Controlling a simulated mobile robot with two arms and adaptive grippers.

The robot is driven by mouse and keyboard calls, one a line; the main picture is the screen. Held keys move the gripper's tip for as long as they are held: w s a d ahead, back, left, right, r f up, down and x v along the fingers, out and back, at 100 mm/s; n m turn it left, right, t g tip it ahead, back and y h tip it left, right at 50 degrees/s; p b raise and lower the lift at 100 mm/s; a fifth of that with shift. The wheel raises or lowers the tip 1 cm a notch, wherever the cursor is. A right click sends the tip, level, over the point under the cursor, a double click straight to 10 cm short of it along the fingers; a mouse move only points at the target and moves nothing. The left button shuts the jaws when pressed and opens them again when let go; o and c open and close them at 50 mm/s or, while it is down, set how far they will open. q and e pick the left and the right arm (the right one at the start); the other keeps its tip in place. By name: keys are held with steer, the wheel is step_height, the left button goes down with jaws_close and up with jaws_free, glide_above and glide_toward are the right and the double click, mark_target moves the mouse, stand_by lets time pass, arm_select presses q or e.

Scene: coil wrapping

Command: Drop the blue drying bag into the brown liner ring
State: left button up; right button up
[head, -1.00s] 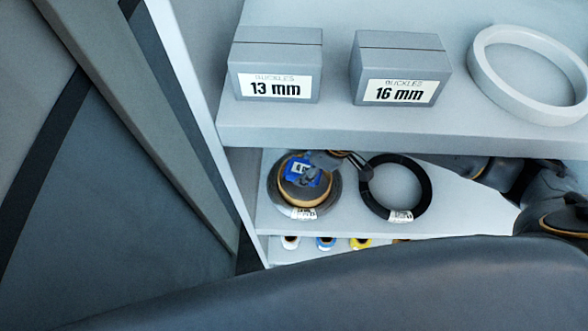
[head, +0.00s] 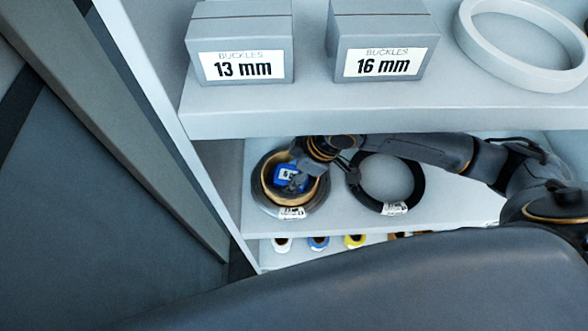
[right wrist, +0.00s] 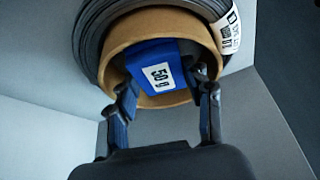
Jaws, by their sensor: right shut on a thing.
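The blue drying bag (head: 287,178), labelled 50 g in the right wrist view (right wrist: 150,62), is held between the fingers of my right gripper (head: 297,176). The brown liner ring (head: 268,186) sits inside a grey coil (head: 262,200) on the middle shelf. In the right wrist view the bag lies within the opening of the liner ring (right wrist: 118,42), and my right gripper (right wrist: 164,84) grips it from its two sides. How deep the bag sits is hard to tell. My left gripper is not in view.
A black coil (head: 420,190) lies to the right on the same shelf (head: 450,212), under my right forearm. The upper shelf (head: 330,122) overhangs, bearing two grey buckle boxes (head: 240,67) (head: 383,62) and a pale ring (head: 470,48). Several small coloured rolls (head: 354,241) stand below.

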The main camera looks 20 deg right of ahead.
steer(key=shift+f, duration=0.25)
steer(key=o, duration=1.1)
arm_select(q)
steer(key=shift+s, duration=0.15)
arm_select(e)
steer(key=shift+o, duration=0.4)
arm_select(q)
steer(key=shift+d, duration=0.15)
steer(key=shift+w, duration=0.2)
arm_select(e)
steer(key=shift+r, duration=0.15)
